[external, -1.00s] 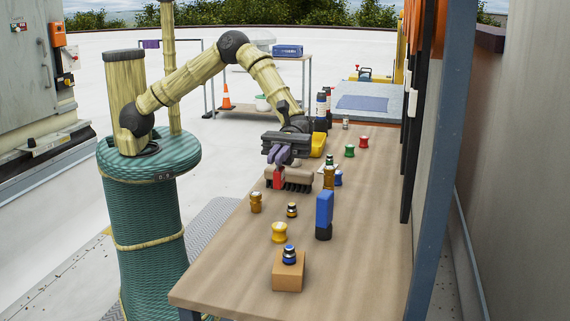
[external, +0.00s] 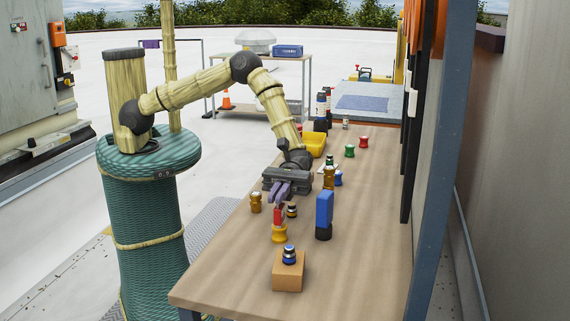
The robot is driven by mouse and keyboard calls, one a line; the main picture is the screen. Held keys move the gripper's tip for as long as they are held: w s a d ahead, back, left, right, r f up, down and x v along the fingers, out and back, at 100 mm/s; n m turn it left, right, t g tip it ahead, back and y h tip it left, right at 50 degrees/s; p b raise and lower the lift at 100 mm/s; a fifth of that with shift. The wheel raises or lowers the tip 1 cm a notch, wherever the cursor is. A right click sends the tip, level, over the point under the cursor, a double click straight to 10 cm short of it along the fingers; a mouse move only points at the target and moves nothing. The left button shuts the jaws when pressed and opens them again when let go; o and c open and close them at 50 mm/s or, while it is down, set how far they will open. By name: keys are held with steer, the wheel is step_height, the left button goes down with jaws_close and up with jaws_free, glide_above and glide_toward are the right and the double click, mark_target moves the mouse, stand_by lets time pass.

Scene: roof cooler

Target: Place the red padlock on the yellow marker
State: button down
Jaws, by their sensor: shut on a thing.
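The red padlock (external: 279,215) is held low between the fingers of my gripper (external: 281,204). The gripper is shut on it and points down. A yellow spool-shaped piece (external: 279,235), which looks like the yellow marker, stands on the wooden table directly below the padlock in this view. The padlock's lower edge meets the marker's top in the picture; I cannot tell whether they touch. The padlock's upper part is hidden by the fingers.
A wooden block (external: 288,272) with a blue-and-dark piece on top stands nearer the front. A blue upright tool (external: 324,212) is at right. A small dark-and-gold piece (external: 292,211) stands close beside the fingers. An amber piece (external: 255,203) is at left. The table's right front is clear.

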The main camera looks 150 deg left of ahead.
steer(key=shift+f, duration=0.35)
steer(key=shift+f, duration=0.15)
steer(key=c, duration=1.6)
jaws_free()
steer(key=shift+r, duration=0.2)
steer(key=b+v, duration=0.1)
steer(key=v, duration=1.1)
steer(key=shift+b, duration=0.35)
